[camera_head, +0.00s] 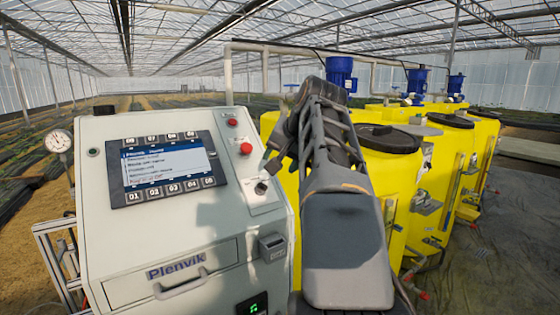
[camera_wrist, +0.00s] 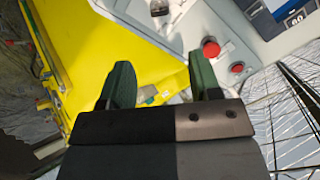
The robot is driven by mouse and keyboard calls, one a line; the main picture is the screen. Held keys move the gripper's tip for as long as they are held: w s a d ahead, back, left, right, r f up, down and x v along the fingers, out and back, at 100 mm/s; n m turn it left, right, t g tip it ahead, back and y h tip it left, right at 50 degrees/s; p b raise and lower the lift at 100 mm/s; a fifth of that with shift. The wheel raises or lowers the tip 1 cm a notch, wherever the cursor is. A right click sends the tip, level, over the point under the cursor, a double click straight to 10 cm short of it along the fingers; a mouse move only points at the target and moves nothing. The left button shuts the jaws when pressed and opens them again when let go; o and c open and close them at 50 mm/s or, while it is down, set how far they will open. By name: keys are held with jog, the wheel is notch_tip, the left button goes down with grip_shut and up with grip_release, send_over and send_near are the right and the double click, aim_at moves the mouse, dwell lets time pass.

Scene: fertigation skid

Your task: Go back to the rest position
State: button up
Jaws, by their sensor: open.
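My gripper (camera_wrist: 162,85) shows in the wrist view with its two dark green fingers apart and nothing between them. Beyond the fingers are the yellow tank and the edge of the control cabinet, tilted in this view. In the head view my arm rises in front of the yellow tanks, just right of the control cabinet (camera_head: 185,225). The fingers cannot be made out clearly there; the arm's end is close to the right side of the cabinet's sloping panel. I see no thing held.
The cabinet carries a lit screen (camera_head: 163,168), a red button (camera_head: 246,148) and a black knob (camera_head: 260,187). A pressure gauge (camera_head: 58,141) is at its left. Yellow tanks (camera_head: 405,165) with blue motors (camera_head: 340,71) stand behind and right of my arm. Open floor lies at the far right.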

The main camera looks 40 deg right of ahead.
dwell(0.4)
jog(key=s+a+f+n+g, duration=0.1)
jog(key=s+a+f+n, duration=0.1)
jog(key=a+f, duration=0.5)
jog(key=s+a+f+n+g, duration=0.2)
jog(key=a+f+n, duration=0.3)
jog(key=f, duration=0.9)
jog(key=s+a+f+n+g+y, duration=0.1)
jog(key=s+a+f+n, duration=0.2)
jog(key=a+f, duration=0.7)
jog(key=shift+s+f+g, duration=0.2)
jog(key=shift+s+g, duration=0.2)
jog(key=shift+s, duration=0.35)
jog(key=shift+a, duration=0.1)
